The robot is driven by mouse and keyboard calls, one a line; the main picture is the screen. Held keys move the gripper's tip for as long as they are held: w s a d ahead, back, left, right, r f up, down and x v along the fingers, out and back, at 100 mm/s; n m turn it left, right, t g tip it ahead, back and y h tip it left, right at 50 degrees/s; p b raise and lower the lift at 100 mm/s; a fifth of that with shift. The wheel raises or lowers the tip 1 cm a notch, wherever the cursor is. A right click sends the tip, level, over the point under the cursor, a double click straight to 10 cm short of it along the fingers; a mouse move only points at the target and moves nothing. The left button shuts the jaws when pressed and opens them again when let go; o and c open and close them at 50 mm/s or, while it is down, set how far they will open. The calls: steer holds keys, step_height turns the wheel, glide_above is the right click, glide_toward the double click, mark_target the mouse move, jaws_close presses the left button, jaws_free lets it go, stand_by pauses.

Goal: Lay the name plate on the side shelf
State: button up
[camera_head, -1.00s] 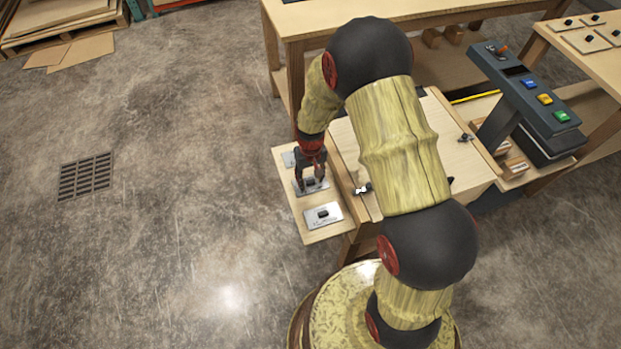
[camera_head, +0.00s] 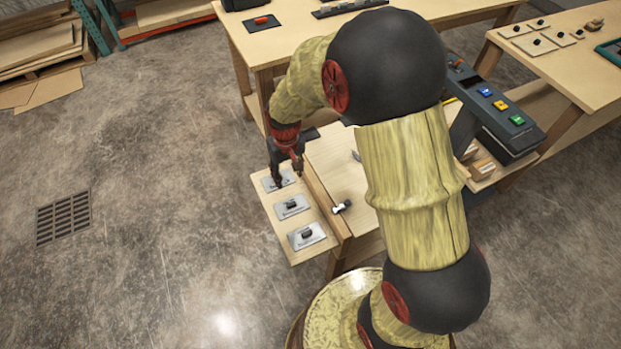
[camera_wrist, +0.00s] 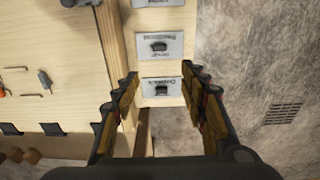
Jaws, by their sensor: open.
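Three silver plates with black knobs lie flat in a row on the pale wooden side shelf (camera_head: 271,205): a far plate (camera_head: 278,180), a middle plate (camera_head: 292,207) and a near plate (camera_head: 306,235). I cannot tell from the head view which is the name plate. My gripper (camera_head: 288,178) is over the far plate, partly covering it. In the wrist view, my open gripper (camera_wrist: 160,73) has one finger on each side of a lettered plate (camera_wrist: 160,88), with nothing visibly held. Another lettered plate (camera_wrist: 160,45) lies above it in that picture; the lettering is blurred.
The wooden workbench (camera_head: 335,170) adjoins the shelf on the right, with a small clamp-like fitting (camera_head: 341,207) near its edge. A console with coloured buttons (camera_head: 500,105) stands further right. Tables stand behind. Open concrete floor with a drain grate (camera_head: 63,218) lies left.

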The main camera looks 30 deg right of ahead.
steer(key=s+r+t, duration=0.1)
steer(key=s+r, duration=0.3)
steer(key=r, duration=0.5)
steer(key=s+r+t, duration=0.1)
steer(key=s+r, duration=0.2)
steer(key=r, duration=0.5)
steer(key=s+r+t, duration=0.3)
steer(key=s+r, duration=0.7)
steer(key=s, duration=0.4)
steer(key=shift+s, duration=0.35)
